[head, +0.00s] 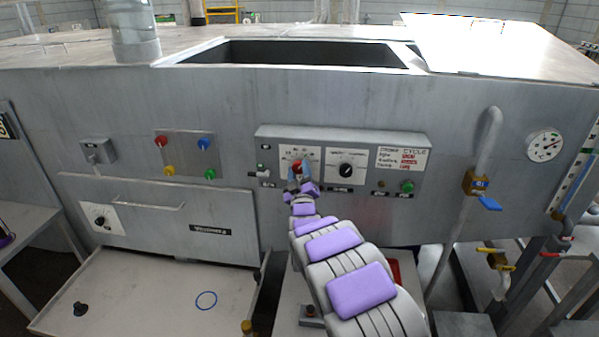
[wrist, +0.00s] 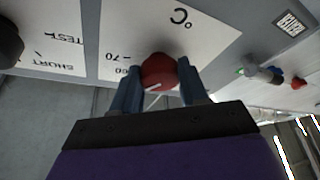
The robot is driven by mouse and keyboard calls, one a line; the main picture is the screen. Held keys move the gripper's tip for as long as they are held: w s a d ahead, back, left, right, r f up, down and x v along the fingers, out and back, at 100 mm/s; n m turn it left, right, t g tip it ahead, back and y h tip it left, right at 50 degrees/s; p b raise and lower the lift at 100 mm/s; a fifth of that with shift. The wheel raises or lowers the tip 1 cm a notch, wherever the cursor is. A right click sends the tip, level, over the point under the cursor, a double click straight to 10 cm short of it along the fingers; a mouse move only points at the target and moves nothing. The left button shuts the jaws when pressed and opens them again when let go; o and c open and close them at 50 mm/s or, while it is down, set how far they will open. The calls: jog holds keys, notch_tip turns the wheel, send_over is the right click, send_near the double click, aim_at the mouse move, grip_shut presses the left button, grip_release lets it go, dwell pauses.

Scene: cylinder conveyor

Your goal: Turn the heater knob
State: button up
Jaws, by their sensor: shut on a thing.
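The heater knob is a red round knob (head: 299,167) on the left dial of the grey control panel (head: 340,137). In the wrist view the red knob (wrist: 159,72) sits on a white scale plate marked °C, with a white pointer line on its lower left part. My gripper (head: 300,174) is at the panel in the head view and covers part of the knob. In the wrist view the two blue-grey fingers of my gripper (wrist: 159,78) stand on either side of the knob, closed on it.
A black knob (head: 347,170) is just right of the red one and also shows in the wrist view (wrist: 8,44). A green button (head: 407,186) is farther right. A toggle switch (head: 259,174) sits left of the dial. A pipe with a blue-handled valve (head: 489,203) stands at right.

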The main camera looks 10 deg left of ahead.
jog(key=o, duration=0.6)
jog(key=shift+a+r, duration=0.1)
jog(key=o, duration=0.5)
jog(key=shift+a, duration=0.2)
jog(key=shift+c, duration=0.2)
jog(key=shift+d, duration=0.1)
jog(key=shift+s+d, duration=0.1)
jog(key=shift+s+f, duration=0.2)
jog(key=shift+s, duration=0.05)
jog(key=p+v, duration=0.1)
jog(key=v, duration=1.5)
jog(key=shift+s, duration=0.3)
jog(key=shift+f, duration=0.15)
